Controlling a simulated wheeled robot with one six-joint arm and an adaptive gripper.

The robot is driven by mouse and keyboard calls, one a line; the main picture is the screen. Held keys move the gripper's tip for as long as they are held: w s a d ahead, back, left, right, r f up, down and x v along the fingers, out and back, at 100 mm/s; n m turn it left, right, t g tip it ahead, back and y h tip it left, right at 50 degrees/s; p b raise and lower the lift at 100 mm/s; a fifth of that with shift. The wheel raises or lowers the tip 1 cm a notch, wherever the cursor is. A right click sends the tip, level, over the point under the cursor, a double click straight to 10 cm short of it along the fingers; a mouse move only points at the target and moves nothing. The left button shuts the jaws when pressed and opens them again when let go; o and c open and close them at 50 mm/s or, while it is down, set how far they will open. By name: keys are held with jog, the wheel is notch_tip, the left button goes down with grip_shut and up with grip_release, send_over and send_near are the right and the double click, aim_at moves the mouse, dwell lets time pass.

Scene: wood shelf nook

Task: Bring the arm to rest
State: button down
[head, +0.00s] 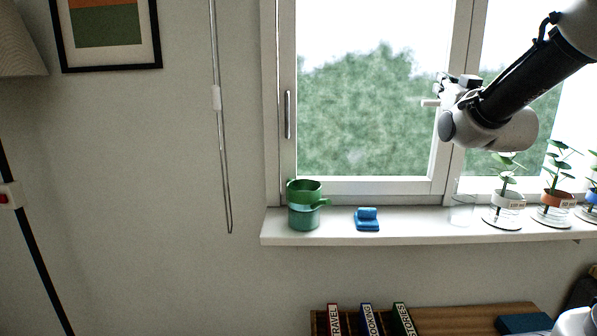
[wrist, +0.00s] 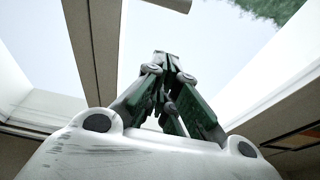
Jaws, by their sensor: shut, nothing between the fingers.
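My arm reaches in from the upper right of the head view, in front of the window. My gripper (wrist: 167,62) is shut and empty in the wrist view, its dark green fingers drawn together against the pale window. In the head view the gripper (head: 456,88) is small and partly hidden by my wrist, in front of the window frame. It is high above the sill and touches nothing that I can see.
The white window sill (head: 410,228) holds stacked green cups (head: 304,208), a blue holder (head: 367,219), a clear glass (head: 462,210) and potted plants (head: 508,198) at right. Books (head: 367,318) stand on a wooden shelf (head: 450,320) below.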

jog(key=s+f+g, duration=0.9)
jog(key=s+f, duration=0.3)
jog(key=f, duration=0.1)
jog(key=s+f+g, duration=0.4)
jog(key=s, duration=0.5)
jog(key=s+f+g, duration=0.4)
jog(key=s+f, duration=0.1)
jog(key=s, duration=0.5)
jog(key=shift+a, duration=0.25)
jog(key=shift+w, duration=0.1)
